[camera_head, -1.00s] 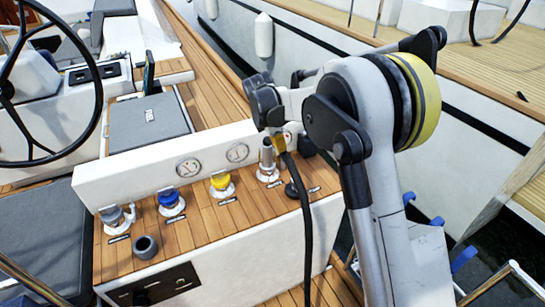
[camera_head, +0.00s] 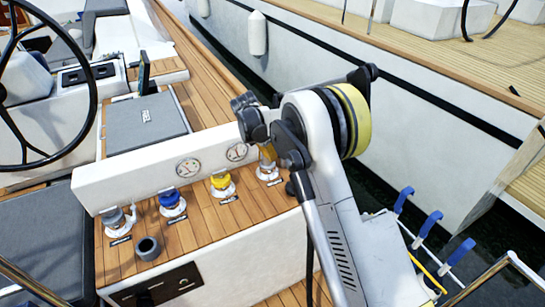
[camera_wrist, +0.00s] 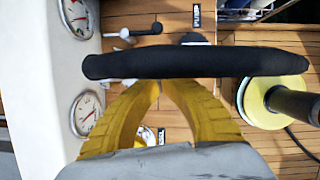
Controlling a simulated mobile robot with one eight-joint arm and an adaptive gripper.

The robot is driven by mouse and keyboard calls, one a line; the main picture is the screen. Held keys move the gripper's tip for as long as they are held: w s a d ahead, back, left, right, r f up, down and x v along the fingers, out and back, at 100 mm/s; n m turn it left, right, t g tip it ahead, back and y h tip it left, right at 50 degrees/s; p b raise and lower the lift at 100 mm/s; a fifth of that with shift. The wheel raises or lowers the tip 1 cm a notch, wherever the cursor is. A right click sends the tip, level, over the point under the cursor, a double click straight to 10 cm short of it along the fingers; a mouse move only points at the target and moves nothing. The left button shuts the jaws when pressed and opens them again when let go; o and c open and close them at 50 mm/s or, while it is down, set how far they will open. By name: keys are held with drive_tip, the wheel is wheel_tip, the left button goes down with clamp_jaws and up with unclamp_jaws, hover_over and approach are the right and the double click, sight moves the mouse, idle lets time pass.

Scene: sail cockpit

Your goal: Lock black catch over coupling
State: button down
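My gripper (camera_head: 267,158) is low over the right end of the wooden-topped console in the head view. In the wrist view its two yellow fingers (camera_wrist: 160,85) converge and look shut, with their very tips hidden. A thick black bar (camera_wrist: 195,63) crosses in front of the tips; I cannot tell whether it is the catch or is held. A pale yellow ring-shaped coupling (camera_wrist: 258,108) with a black cylindrical part (camera_wrist: 295,103) lies to the right of the fingers, apart from them. A black fitting (camera_head: 292,188) shows beside my arm in the head view.
Blue (camera_head: 172,203) and yellow (camera_head: 222,184) fittings, a grey metal fitting (camera_head: 118,219) and a dark grey cup (camera_head: 148,248) stand left on the console. A white gauge panel (camera_head: 130,185) backs them. A black cable (camera_head: 309,275) hangs by my arm.

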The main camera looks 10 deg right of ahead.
drive_tip(key=b+x, duration=0.2)
drive_tip(key=x, duration=0.5)
drive_tip(key=shift+f, duration=0.4)
drive_tip(key=shift+w+d+r+b, duration=0.1)
drive_tip(key=shift+w+d+b, duration=0.25)
drive_tip(key=shift+d, duration=0.25)
drive_tip(key=shift+w+d+r+b, duration=0.1)
drive_tip(key=shift+w+d+b, duration=0.2)
drive_tip(key=shift+d, duration=0.3)
drive_tip(key=shift+w+d, duration=0.3)
drive_tip(key=shift+d, duration=0.25)
